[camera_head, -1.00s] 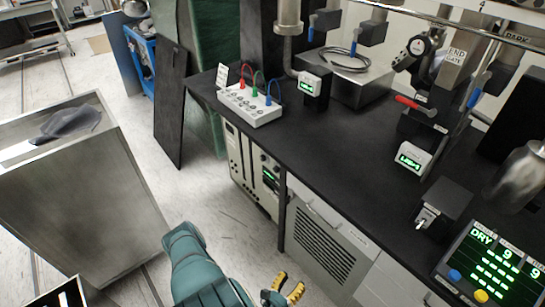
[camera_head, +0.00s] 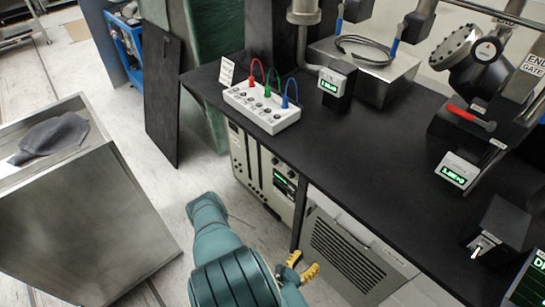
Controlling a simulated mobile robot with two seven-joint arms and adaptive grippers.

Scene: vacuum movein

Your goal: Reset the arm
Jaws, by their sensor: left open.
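My left arm comes in at the bottom of the head view. Its gripper (camera_head: 297,270) has yellow fingertips that stand apart and hold nothing. The gripper is low, in front of the grey rack unit (camera_head: 262,175) and the vented panel (camera_head: 345,250) under the black bench (camera_head: 340,150). It is below the bench top and does not visibly touch anything. My right gripper is not in view.
On the bench are a white box with red, green and blue leads (camera_head: 262,105), a small green display (camera_head: 334,85) and a red-handled valve (camera_head: 468,117). A metal bin (camera_head: 85,215) with a dark cloth (camera_head: 50,138) stands left. Pale floor (camera_head: 205,180) lies between.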

